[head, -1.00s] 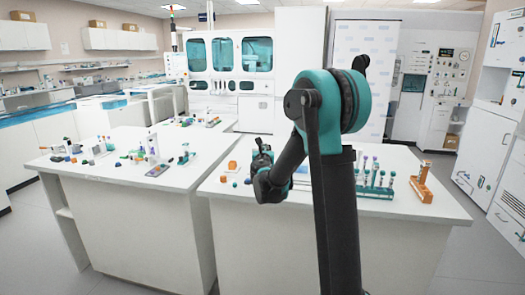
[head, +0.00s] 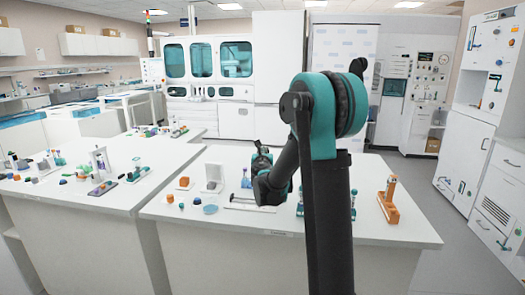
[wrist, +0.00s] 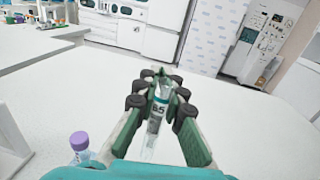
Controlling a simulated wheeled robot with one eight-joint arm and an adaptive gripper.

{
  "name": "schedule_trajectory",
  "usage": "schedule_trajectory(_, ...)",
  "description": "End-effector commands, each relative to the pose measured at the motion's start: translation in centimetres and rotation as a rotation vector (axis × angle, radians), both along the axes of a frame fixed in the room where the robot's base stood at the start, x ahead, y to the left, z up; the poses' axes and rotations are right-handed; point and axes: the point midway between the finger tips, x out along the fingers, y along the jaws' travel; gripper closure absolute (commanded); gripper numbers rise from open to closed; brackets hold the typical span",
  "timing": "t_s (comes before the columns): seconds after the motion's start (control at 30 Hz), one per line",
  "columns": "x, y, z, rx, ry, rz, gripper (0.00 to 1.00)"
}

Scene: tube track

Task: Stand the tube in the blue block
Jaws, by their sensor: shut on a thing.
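The tube sits between the dark finger pads and points away from the wrist camera. In the head view my gripper (head: 262,165) is over the near right bench, and the tube is not clear there. I cannot pick out the blue block for sure. My arm hides part of the bench where a teal rack (head: 353,206) stands.
A purple-capped tube (wrist: 80,143) stands at the lower left in the wrist view. Another cluttered bench (head: 60,205) is at left.

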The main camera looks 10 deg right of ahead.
Motion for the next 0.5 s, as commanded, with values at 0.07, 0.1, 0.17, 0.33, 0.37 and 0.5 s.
schedule_trajectory(0.07, 0.0, 0.0, -0.7, 0.0, 0.0, 0.0, 1.0)
schedule_trajectory(0.1, 0.0, 0.0, -1.0, 0.0, 0.0, 0.0, 1.0)
schedule_trajectory(0.17, 0.0, 0.0, -1.5, 0.0, 0.0, 0.0, 1.0)
schedule_trajectory(0.33, 0.0, 0.0, -2.8, 0.0, 0.0, 0.0, 1.0)
schedule_trajectory(0.37, 0.0, 0.0, -3.0, 0.0, 0.0, 0.0, 1.0)
schedule_trajectory(0.5, 0.0, 0.0, -3.6, 0.0, 0.0, 0.0, 1.0)
